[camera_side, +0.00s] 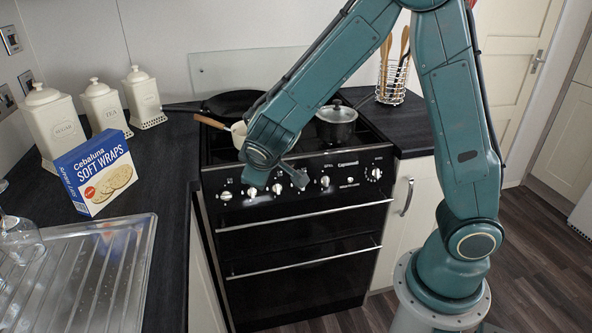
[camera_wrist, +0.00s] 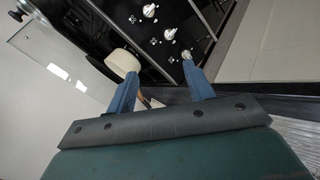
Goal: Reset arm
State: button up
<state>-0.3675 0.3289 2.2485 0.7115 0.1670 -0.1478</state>
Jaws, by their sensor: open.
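My gripper (camera_side: 276,178) is in front of the cooker's knob panel in the side view, at the end of my raised, bent arm. In the wrist view its two blue fingers (camera_wrist: 162,88) stand apart with nothing held between them. The black cooker (camera_side: 300,215) is behind it, with several lit knobs near the fingers. A cream pan (camera_side: 239,131) with a wooden handle is on the hob, partly hidden by my arm. The pan also shows beyond the left finger in the wrist view (camera_wrist: 121,63).
A lidded dark pot (camera_side: 337,122) and a black wok (camera_side: 232,101) are on the hob. A soft wraps box (camera_side: 96,175), cream canisters (camera_side: 103,106) and a metal drainer (camera_side: 85,275) occupy the left counter. A wire utensil holder (camera_side: 391,83) stands at the right. Floor shows around my base.

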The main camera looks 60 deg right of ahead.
jog(key=s+r+m+y, duration=0.1)
jog(key=s+r, duration=0.3)
jog(key=s, duration=0.4)
jog(key=s+a+r+m+y, duration=0.1)
jog(key=s+r+y, duration=0.2)
jog(key=s, duration=0.5)
jog(key=s+a+r+y, duration=0.1)
jog(key=s+r+y, duration=0.1)
jog(key=s+r, duration=0.3)
jog(key=shift+s+r+m, duration=0.35)
jog(key=shift+s+m, duration=0.05)
jog(key=shift+s, duration=1.05)
jog(key=shift+w, duration=0.2)
